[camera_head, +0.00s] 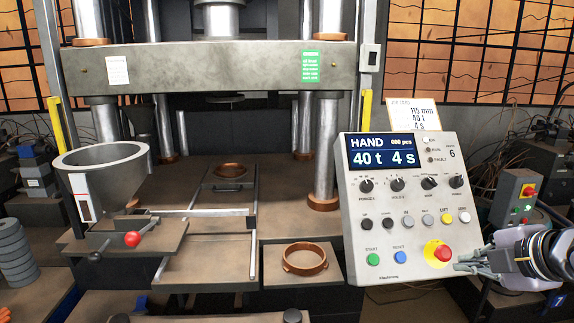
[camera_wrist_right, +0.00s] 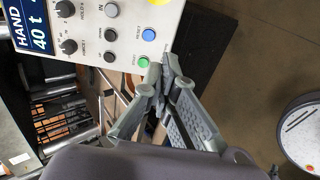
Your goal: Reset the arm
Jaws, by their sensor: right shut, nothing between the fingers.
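My right gripper (camera_head: 462,266) is at the lower right of the head view, in front of the control panel's lower right corner, near the red emergency button (camera_head: 442,253). It is shut and empty. In the right wrist view the fingertips (camera_wrist_right: 160,75) meet in front of the panel's lower edge, near the green start button (camera_wrist_right: 143,61) and the blue reset button (camera_wrist_right: 148,34). Whether they touch the panel I cannot tell. The control panel (camera_head: 400,220) shows "HAND", "40 t" and "4 s". My left gripper is not in view.
A press with steel columns (camera_head: 325,150) stands behind. A grey hopper (camera_head: 105,165) is on the left, with a red-knobbed lever (camera_head: 132,239). A copper-coloured ring (camera_head: 304,259) sits on a side plate. Stacked grey discs (camera_head: 14,255) stand at far left. A small grey box (camera_head: 515,195) is at right.

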